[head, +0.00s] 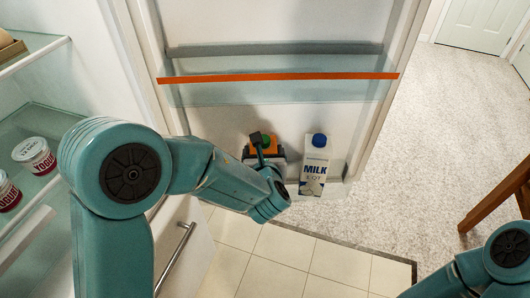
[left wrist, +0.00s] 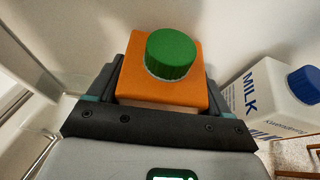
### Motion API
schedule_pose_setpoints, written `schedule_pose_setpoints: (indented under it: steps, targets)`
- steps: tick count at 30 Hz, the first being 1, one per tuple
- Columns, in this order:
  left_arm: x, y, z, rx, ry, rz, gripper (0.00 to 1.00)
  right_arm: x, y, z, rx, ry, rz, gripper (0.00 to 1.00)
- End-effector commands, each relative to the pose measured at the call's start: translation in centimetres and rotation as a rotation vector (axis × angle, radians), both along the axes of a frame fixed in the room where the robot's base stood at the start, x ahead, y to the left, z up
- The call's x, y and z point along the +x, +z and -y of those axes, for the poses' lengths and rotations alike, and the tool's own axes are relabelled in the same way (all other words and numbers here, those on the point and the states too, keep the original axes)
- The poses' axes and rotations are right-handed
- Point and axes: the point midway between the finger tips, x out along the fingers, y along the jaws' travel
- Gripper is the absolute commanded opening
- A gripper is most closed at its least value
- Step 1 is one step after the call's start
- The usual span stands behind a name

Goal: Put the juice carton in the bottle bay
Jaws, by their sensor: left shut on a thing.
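The juice carton is orange with a green cap. It shows in the head view (head: 271,147), partly hidden by my left arm, and large in the left wrist view (left wrist: 160,92). My left gripper (head: 264,155) is shut on it, with dark fingers on both sides. The carton looks upright, at the lower part of the open fridge door, left of the milk carton. The bottle bay (head: 337,189) is the low door bin where the milk stands. I cannot tell whether the juice carton touches the bay's floor. My right gripper is out of view.
A white and blue milk carton (head: 314,168) stands close to the right of the juice carton; it also shows in the left wrist view (left wrist: 265,95). An orange-edged door shelf (head: 277,77) is above. Yogurt cups (head: 34,155) sit on a fridge shelf at left.

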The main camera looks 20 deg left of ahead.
Motion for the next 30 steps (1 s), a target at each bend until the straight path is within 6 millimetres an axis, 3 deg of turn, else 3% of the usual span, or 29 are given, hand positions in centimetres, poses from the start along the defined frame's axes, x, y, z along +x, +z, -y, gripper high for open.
schedule_pose_setpoints:
  steps: [7, 8, 9, 10, 20, 30]
  targets:
    - [0.0, -0.1, -0.1, 0.001, 0.001, 0.007, 0.00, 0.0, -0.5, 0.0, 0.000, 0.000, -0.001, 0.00]
    - [-0.1, -0.3, -0.1, 0.000, 0.000, 0.000, 0.82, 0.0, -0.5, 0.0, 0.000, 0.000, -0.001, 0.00]
    - [-0.2, -0.2, -0.1, 0.000, 0.000, 0.000, 0.95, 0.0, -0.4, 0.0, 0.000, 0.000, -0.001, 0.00]
    - [-0.2, -0.2, -0.1, 0.000, 0.000, 0.000, 1.00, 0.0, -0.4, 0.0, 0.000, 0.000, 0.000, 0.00]
    - [-0.3, 0.3, 0.1, 0.000, 0.000, 0.000, 1.00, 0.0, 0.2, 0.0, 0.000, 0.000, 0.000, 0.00]
    - [-6.8, 3.1, 2.6, 0.000, -0.005, 0.003, 1.00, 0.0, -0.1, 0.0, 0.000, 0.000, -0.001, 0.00]
